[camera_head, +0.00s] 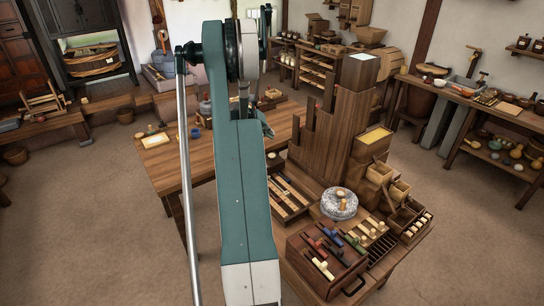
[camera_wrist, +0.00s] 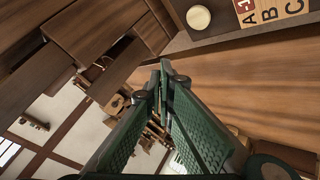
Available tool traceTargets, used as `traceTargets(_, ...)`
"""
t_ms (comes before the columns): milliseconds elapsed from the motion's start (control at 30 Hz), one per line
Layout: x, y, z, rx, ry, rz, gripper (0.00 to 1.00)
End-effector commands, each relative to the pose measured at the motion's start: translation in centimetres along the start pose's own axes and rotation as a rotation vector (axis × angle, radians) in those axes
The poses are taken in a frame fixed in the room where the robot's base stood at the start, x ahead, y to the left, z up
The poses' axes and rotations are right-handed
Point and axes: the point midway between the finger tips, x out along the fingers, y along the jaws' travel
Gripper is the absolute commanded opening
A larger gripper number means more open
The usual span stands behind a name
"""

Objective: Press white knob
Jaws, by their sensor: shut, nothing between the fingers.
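A round cream-white knob (camera_wrist: 198,18) shows at the top of the wrist view, on a dark panel beside a strip lettered A, B, C. A small pale round spot (camera_head: 252,180) beside my arm in the head view may be the same knob; I cannot tell for sure. My gripper (camera_wrist: 163,72) has its two green fingers drawn together at the tips, with nothing between them. The fingertips are apart from the knob, which lies above and right of them in the wrist view. In the head view the gripper is mostly hidden behind my arm.
A wooden table (camera_head: 185,172) stands below my arm. A tall stepped wooden block (camera_head: 330,135) rises right of it. Open floor lies to the left.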

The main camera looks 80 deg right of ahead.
Motion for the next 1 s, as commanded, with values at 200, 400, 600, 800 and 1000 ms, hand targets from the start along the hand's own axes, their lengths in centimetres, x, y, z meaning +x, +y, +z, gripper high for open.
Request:
traceTargets(200, 0.7, -0.5, 0.5, 0.0, 0.0, 0.0, 0.0)
traceTargets(400, 1.9, -1.4, 1.4, 0.0, 0.0, 0.0, 0.0)
traceTargets(600, 3.4, -2.5, 2.5, 0.0, 0.0, 0.0, 0.0)
traceTargets(800, 4.8, -3.5, 3.5, 0.0, 0.0, 0.0, 0.0)
traceTargets(1000, 5.7, -4.2, 4.1, 0.0, 0.0, 0.0, 0.0)
